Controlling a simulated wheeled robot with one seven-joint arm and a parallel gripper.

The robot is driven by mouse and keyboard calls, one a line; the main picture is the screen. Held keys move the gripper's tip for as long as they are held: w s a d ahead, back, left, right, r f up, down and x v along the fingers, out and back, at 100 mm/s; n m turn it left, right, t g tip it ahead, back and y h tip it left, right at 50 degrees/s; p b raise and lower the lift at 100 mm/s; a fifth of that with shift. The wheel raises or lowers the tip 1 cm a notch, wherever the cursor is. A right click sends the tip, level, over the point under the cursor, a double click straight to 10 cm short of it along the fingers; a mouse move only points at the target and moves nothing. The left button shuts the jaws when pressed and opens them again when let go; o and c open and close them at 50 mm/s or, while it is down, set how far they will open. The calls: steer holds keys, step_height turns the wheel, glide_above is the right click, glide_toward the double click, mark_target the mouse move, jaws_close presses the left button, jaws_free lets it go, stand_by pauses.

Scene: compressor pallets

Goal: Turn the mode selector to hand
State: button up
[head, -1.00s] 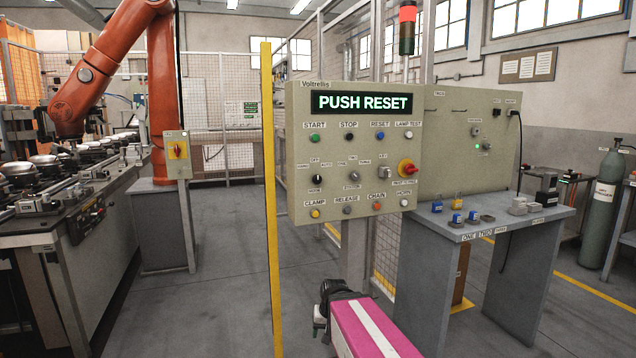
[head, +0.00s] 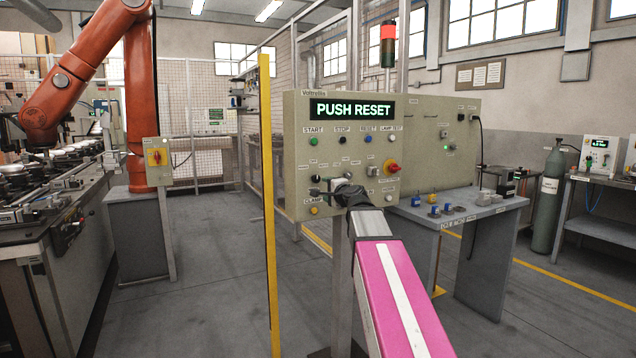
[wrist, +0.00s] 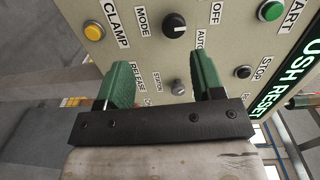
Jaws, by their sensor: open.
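The control panel (head: 300,150) stands ahead, its display reading PUSH RESET. The mode selector is a round black knob with a white mark, beside the MODE label at the top of the wrist view (wrist: 175,25). OFF and AUTO labels show near it; the HAND label is not readable there, and I cannot tell which position the mark points at. My gripper (wrist: 163,72) is open and empty, its green fingers spread toward the panel. The knob lies beyond the fingertips, apart from them. In the head view my gripper (head: 325,190) covers part of the panel's lower left.
A grey knob by the STATION label (wrist: 178,87) shows between my fingers. The yellow CLAMP button (wrist: 94,31) and green START button (wrist: 271,10) are nearby. A yellow post (head: 267,200) stands left of the panel; a grey bench (head: 470,215) is at right.

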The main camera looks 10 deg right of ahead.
mark_target(317, 179)
steer(key=shift+m+t, duration=0.3)
steer(key=x, duration=0.3)
steer(key=r+x, duration=0.1)
steer(key=x, duration=0.6)
steer(key=shift+w+d+r, duration=0.2)
steer(key=shift+w+d, duration=0.05)
steer(key=shift+w, duration=0.1)
steer(key=c, duration=0.9)
